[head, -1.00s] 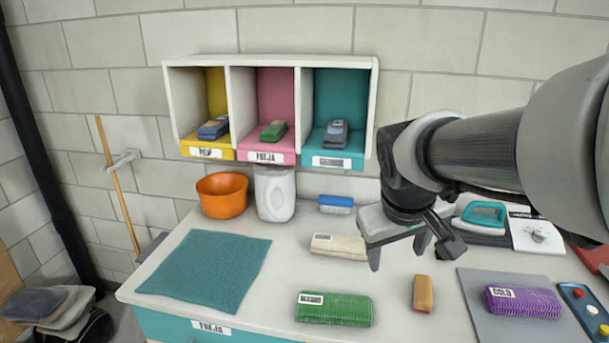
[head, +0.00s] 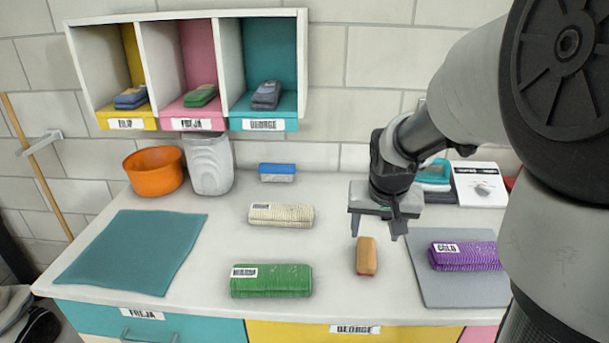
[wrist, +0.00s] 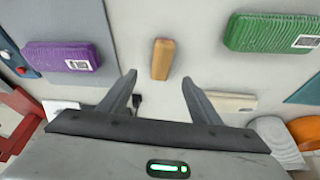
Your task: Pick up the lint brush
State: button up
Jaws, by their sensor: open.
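A small orange-brown block (head: 366,256), likely the lint brush, lies on the white worktop with its long side pointing away from me. It also shows in the wrist view (wrist: 163,58), just beyond and between the fingertips. My gripper (head: 376,234) is open and empty, pointing down above the worktop close to this block. In the wrist view both fingers (wrist: 159,82) are spread apart with nothing between them. A small blue-topped block with a pale lower part (head: 277,172) lies at the back, near the wall.
A green bundle (head: 271,281) and a cream bundle (head: 281,215) lie left of the block. A purple bundle (head: 466,257) lies on a grey mat (head: 440,294) to its right. A teal cloth (head: 130,252), orange bowl (head: 154,171) and wall cubbies (head: 218,19) are farther left.

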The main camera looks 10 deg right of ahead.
jog(key=b, duration=0.2)
send_over(367, 250)
jog(key=s, duration=0.3)
jog(key=f, duration=0.6)
jog(key=shift+a+f, duration=0.25)
jog(key=shift+f, duration=0.1)
jog(key=shift+w+b+x, duration=0.25)
jog(key=shift+b+x, duration=0.05)
jog(key=shift+x, duration=1.2)
jog(key=shift+w+b+x, duration=0.2)
jog(key=shift+b+x, duration=0.05)
jog(key=shift+x, duration=1.25)
jog(key=shift+a, duration=0.1)
jog(key=c, duration=1.2)
notch_tip(367, 250, up, 10)
jog(key=p, duration=0.2)
jog(key=shift+r+p, duration=0.2)
jog(key=shift+p, duration=0.1)
